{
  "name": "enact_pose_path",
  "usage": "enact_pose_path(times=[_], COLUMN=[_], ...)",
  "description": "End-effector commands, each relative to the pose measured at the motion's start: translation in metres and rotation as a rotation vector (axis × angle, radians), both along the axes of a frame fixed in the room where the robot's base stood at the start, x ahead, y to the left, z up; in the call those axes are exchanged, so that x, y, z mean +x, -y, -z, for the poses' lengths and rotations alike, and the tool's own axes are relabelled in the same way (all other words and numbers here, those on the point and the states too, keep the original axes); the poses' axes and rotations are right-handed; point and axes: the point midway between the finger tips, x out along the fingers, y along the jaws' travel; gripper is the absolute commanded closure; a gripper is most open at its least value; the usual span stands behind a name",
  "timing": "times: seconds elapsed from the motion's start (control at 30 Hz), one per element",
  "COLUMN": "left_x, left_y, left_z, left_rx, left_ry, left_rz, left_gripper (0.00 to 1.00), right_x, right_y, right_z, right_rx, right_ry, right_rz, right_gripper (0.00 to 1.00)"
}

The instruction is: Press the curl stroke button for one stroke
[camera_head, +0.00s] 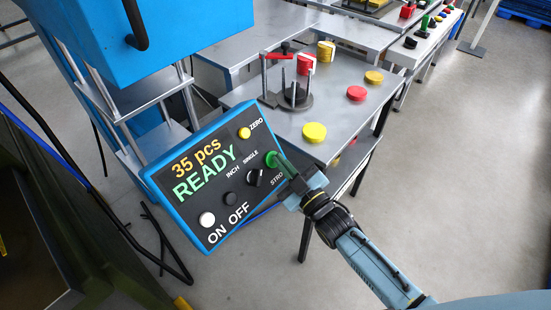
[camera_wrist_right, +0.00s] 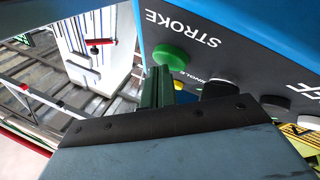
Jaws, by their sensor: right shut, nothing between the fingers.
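The control panel (camera_head: 186,168) is a dark face in a blue frame, showing "35 pcs" and "READY". The green stroke button (camera_head: 270,158) is on its right side by the partly covered "STRO" lettering. It also shows in the right wrist view (camera_wrist_right: 171,54), under the full word STROKE. My right gripper (camera_head: 278,161) is shut and empty, its fingertips right at the green button. In the right wrist view its green fingers (camera_wrist_right: 157,86) end close to the button's edge; I cannot tell whether they touch it. My left gripper is not in view.
The panel also has a yellow ZERO button (camera_head: 244,133), a black INCH/SINGLE selector (camera_head: 254,178), a white ON button (camera_head: 207,219) and a black OFF button (camera_head: 230,199). A metal table (camera_head: 331,95) behind holds yellow and red round pieces and a fixture. Open floor lies at right.

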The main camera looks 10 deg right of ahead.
Motion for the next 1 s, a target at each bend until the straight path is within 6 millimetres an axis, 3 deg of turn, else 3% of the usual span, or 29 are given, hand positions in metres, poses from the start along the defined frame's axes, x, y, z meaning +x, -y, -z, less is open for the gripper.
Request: enact_pose_path(times=[0.6,1.0], left_x=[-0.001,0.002], left_y=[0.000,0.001], left_z=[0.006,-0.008], left_rx=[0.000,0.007], left_ry=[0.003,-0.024], left_rz=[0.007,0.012], left_gripper=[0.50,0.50], right_x=[0.003,-0.010], right_y=[-0.001,0.004], right_z=[0.010,-0.004], right_rx=[-0.003,-0.002], right_ry=[-0.006,-0.005], right_rz=[0.003,0.001], right_gripper=[1.00,1.00])
